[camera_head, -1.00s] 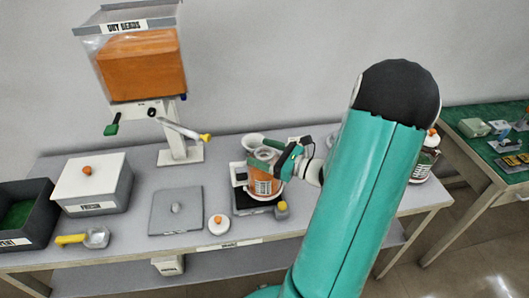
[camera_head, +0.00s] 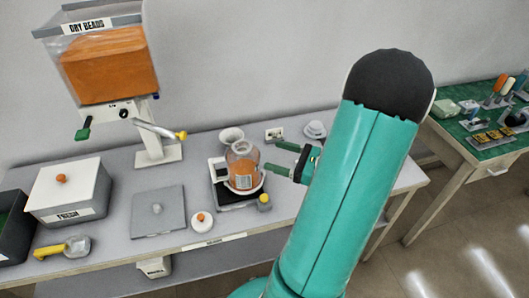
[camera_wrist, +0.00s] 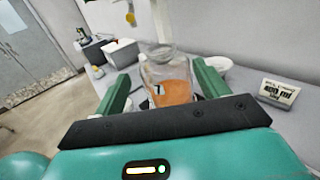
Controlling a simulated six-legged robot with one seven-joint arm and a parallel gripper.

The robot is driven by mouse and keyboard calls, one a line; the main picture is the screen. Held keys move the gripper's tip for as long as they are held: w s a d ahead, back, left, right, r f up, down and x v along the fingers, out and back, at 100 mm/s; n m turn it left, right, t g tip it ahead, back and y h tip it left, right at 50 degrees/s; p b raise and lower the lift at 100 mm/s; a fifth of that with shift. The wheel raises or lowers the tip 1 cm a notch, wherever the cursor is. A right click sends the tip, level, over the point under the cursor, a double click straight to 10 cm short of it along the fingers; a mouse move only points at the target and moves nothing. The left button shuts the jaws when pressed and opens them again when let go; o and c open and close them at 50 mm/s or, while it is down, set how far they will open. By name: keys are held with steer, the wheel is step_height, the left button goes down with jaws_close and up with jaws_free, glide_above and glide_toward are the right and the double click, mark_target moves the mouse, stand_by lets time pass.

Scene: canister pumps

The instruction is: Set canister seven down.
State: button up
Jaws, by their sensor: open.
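Canister seven (camera_head: 242,172) is a clear jar of orange beads. It stands upright on the dark scale (camera_head: 232,200) on the grey bench, apparently within a white ring-like holder. My gripper (camera_head: 284,159) is open and empty, just right of the canister, with a visible gap between fingertips and jar. Both green fingers show in the wrist view (camera_wrist: 163,84). The canister's base is partly hidden there.
A loose lid (camera_head: 202,221) lies in front.

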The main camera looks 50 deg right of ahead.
steer(key=w+a+r+n+g+y, duration=0.2)
steer(key=a+n+g, duration=0.55)
steer(key=a, duration=0.35)
steer(key=w+a+r+n+g+y, duration=0.1)
steer(key=w+a+r+n+g, duration=0.1)
steer(key=a+n+g, duration=0.7)
steer(key=s+a+r+n+t+h, duration=0.1)
steer(key=a+r+n+t+h, duration=0.1)
steer(key=a+r+n+h, duration=0.2)
steer(key=s+a+r+n+t+h, duration=0.2)
steer(key=a+n, duration=0.6)
steer(key=n, duration=0.4)
step_height(320, 180, up, 3)
steer(key=t+h, duration=0.1)
steer(key=h, duration=0.1)
steer(key=shift+s+h, duration=0.15)
steer(key=shift+h, duration=0.15)
